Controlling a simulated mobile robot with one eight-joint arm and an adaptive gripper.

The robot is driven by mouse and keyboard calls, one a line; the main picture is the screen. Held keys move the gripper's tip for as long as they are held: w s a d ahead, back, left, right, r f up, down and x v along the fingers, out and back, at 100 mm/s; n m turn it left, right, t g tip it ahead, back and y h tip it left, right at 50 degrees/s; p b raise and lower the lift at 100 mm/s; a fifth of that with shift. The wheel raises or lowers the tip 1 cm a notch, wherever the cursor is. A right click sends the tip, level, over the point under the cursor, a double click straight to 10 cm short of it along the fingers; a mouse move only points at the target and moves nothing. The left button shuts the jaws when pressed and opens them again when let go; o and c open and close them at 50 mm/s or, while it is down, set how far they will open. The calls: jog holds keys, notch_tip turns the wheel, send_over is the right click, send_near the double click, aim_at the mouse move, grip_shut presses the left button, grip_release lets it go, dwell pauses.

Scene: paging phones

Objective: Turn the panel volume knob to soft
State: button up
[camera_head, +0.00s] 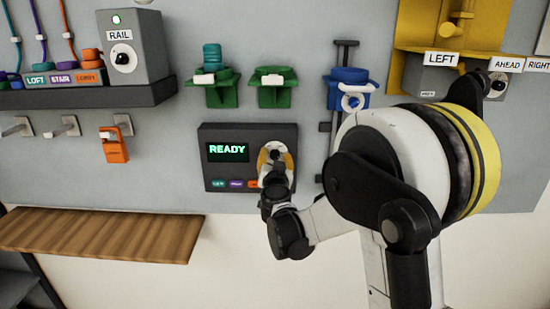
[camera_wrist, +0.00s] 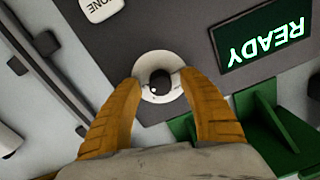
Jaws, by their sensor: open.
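The dark panel (camera_head: 217,136) with the green READY screen (camera_head: 227,151) is on the grey wall. Its knob is a small black knob (camera_wrist: 160,81) on a round white dial plate (camera_wrist: 147,94). My gripper (camera_head: 275,155) is at the right part of the panel, in front of the knob. In the wrist view my gripper (camera_wrist: 159,79) is open, with one orange finger on each side of the knob. The fingertips overlap the dial's edges, with gaps to the black knob. Whether they touch the dial, and any volume marks, I cannot tell.
Green holders (camera_head: 275,95) and a blue holder (camera_head: 346,97) are above the panel. A dark shelf (camera_head: 100,96) with the RAIL box (camera_head: 134,48) is at upper left. A wooden ledge (camera_head: 95,234) juts out at lower left. Coloured buttons (camera_head: 236,184) line the panel's bottom.

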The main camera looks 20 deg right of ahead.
grip_shut()
